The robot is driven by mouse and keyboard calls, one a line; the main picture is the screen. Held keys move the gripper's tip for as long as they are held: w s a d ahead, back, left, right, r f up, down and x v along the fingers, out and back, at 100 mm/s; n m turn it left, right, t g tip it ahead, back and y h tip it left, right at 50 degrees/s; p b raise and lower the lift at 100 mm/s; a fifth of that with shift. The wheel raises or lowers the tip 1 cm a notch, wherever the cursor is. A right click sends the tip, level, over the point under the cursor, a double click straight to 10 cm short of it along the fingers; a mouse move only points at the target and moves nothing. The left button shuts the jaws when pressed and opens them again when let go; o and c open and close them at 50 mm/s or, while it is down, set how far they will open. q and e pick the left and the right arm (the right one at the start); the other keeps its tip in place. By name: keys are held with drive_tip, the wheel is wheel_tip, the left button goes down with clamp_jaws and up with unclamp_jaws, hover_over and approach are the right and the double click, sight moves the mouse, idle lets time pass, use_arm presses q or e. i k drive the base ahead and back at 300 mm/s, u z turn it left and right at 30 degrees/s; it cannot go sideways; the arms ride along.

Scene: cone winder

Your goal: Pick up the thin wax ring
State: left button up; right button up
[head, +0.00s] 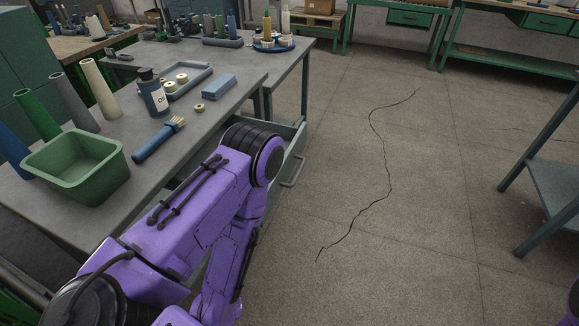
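A small tan ring (199,107) lies flat on the grey workbench (215,122), in front of a blue-grey tray (203,73). It looks like a wax ring, with a dark hole in its middle. Two similar pale rings, a nearer one (170,86) and a farther one (181,78), sit in the tray. At this size I cannot tell which of the three is the thin one. My purple arm rises from the lower left with its elbow beside the bench edge. Neither of my grippers is in view.
A blue-handled brush (153,142), a dark labelled bottle (153,97) and a blue block (219,87) lie or stand near the loose ring. A green bin (90,187) and several tall cones (100,90) are at left. A drawer (296,150) sticks out below the bench.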

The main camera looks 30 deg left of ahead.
sight(198, 107)
drive_tip(key=z, duration=0.65)
drive_tip(key=i, duration=2.65)
drive_tip(key=u, duration=2.95)
